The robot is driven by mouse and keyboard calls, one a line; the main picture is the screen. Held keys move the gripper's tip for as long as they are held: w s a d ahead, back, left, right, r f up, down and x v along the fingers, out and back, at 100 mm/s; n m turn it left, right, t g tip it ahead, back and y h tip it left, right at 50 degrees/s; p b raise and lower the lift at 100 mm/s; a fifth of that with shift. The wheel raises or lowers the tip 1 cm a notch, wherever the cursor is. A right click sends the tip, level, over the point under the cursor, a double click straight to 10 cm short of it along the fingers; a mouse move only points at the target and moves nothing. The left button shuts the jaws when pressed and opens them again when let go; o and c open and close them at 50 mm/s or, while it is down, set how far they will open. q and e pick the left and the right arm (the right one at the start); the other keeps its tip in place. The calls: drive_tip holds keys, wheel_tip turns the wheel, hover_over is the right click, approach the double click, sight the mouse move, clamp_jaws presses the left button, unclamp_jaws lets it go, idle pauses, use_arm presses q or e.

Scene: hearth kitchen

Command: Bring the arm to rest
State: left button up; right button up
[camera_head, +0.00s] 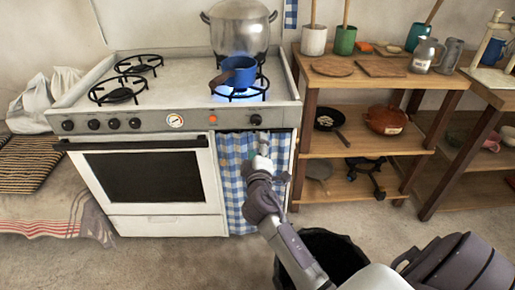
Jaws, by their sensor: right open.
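My right arm comes in from the lower right and reaches to the front of the white stove (165,225). My right gripper (262,143) is in front of the blue checked curtain, just below the rightmost knob (256,120). It is open, with nothing seen between its fingers; I cannot tell whether it touches the stove. My left gripper is not in view.
A blue pot (243,72) sits over a lit blue flame, with a large steel pot (238,35) behind it. A wooden shelf (310,110) with jars and pans stands at the right. A black bin (335,250) is below my arm.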

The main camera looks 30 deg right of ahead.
drive_tip(key=shift+s, duration=0.2)
idle(0.4)
